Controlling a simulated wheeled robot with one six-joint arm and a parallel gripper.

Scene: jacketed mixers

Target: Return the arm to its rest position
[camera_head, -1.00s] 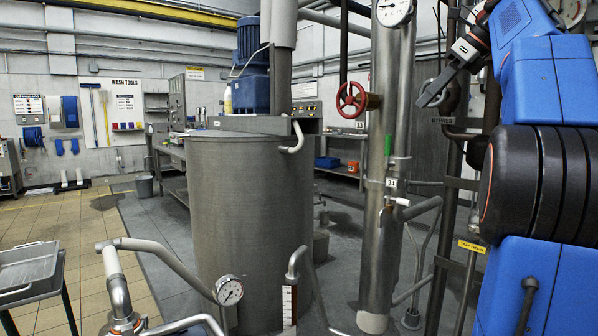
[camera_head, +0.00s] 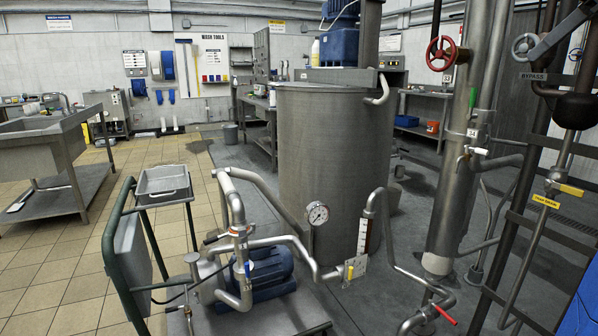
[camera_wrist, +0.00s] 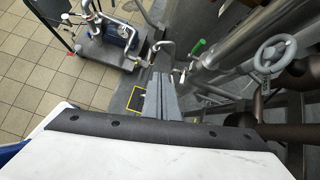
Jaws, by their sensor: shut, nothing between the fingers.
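My gripper (camera_wrist: 160,76) shows in the wrist view as two grey fingers lying together, shut and empty. They point away over the floor and pipework, touching nothing that I can see. In the head view, part of my gripper (camera_head: 545,42) shows at the upper right, in front of the dark pipes near the BYPASS sign. Most of my arm is outside the head view, so its full pose is hidden.
A grey tank (camera_head: 335,160) stands mid-view, with a steel column (camera_head: 460,170) and red handwheel (camera_head: 447,53) to its right. A pump trolley (camera_head: 255,310) is in front. A sink table (camera_head: 45,150) is left. Tiled floor is open between them.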

